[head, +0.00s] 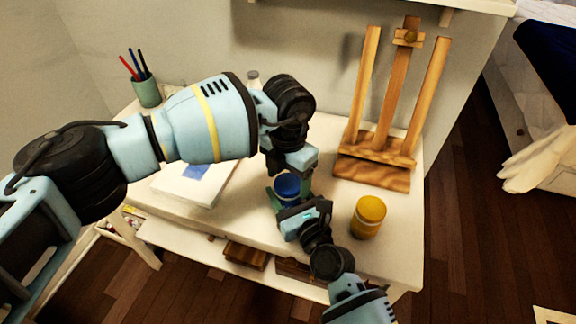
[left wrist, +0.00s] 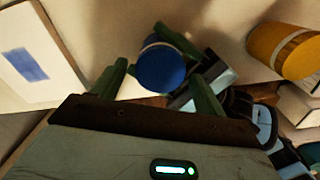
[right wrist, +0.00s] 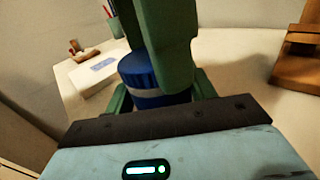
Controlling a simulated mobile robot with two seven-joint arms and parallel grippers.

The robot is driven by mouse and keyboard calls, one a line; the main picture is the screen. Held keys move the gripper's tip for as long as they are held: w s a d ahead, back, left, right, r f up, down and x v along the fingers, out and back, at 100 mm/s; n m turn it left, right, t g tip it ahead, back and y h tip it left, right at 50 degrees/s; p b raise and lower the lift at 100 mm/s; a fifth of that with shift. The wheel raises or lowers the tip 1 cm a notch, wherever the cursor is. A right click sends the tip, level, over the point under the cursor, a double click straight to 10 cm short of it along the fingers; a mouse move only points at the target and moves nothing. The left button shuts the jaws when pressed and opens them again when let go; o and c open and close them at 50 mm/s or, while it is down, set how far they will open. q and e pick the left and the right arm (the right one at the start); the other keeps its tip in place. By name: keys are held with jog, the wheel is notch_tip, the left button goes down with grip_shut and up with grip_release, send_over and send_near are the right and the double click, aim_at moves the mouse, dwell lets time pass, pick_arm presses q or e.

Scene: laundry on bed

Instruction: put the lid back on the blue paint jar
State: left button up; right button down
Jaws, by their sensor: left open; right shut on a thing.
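The blue paint jar (head: 287,187) stands near the front of the white table, and it also shows in the left wrist view (left wrist: 162,68). Its top is dark blue, and a grey band with blue below shows in the right wrist view (right wrist: 146,90). The blue lid (right wrist: 134,66) appears to be on top of the jar; its seam is partly hidden. My right gripper (head: 283,202) is shut on the jar from the front. My left gripper (head: 289,173) is open above it, its fingers apart on either side of the lid. One left finger covers part of the jar in the right wrist view.
A yellow jar (head: 368,217) stands right of the grippers. A wooden easel (head: 372,174) is behind it. A white pad with a blue patch (head: 186,191) lies to the left. A green pencil cup (head: 146,92) is at the back left. My two grippers are very close together.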

pick_arm(q)
jog(key=shift+f, duration=0.2)
jog(key=c, duration=1)
jog(key=o, duration=1.1)
jog(key=shift+o, duration=0.2)
jog(key=shift+r, duration=0.15)
notch_tip(320, 180, up, 12)
pick_arm(e)
jog(key=shift+c, duration=2.2)
grip_release()
jog(key=shift+s+d, duration=0.1)
